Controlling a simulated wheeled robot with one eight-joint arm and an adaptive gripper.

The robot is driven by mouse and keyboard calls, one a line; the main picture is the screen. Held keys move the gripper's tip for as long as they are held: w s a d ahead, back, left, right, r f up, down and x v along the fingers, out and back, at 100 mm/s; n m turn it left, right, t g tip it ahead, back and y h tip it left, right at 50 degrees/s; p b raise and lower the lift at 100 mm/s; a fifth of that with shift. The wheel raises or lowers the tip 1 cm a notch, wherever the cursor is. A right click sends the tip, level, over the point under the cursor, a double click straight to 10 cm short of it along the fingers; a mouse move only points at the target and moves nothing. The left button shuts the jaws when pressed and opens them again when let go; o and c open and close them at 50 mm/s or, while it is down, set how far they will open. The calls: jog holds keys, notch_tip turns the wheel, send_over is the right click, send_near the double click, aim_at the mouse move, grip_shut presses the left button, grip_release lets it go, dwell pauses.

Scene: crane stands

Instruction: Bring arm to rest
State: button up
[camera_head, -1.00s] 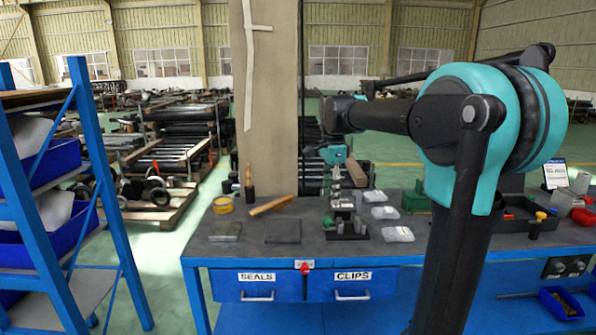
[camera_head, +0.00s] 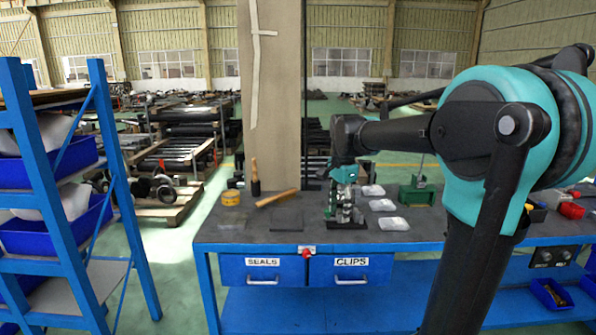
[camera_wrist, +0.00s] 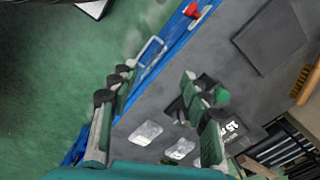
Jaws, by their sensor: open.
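My gripper (camera_head: 345,212) hangs from my teal and black arm above the workbench (camera_head: 225,228), pointing down. In the wrist view my gripper (camera_wrist: 158,95) has its two fingers spread apart, with nothing between them. In the head view it overlaps a small dark stand (camera_head: 372,225) on the bench, hiding part of it. A dark stand with a green part also shows in the wrist view (camera_wrist: 188,103), near the right finger. I cannot tell whether the fingers touch it.
Clear packets (camera_head: 383,205) lie right of my gripper. A red knob (camera_head: 307,253) sits at the front edge. A blue rack (camera_head: 123,185) stands left.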

jog(key=s+d+f+n+t, duration=0.1)
jog(key=s+d+f+n, duration=0.2)
jog(key=s+f+n, duration=0.3)
jog(key=s+d+f+n+t, duration=0.2)
jog(key=s+f+n, duration=0.4)
jog(key=s+f, duration=0.8)
jog(key=shift+d+f+n+t, duration=0.35)
jog(key=shift+d+f, duration=0.3)
jog(key=shift+d, duration=0.25)
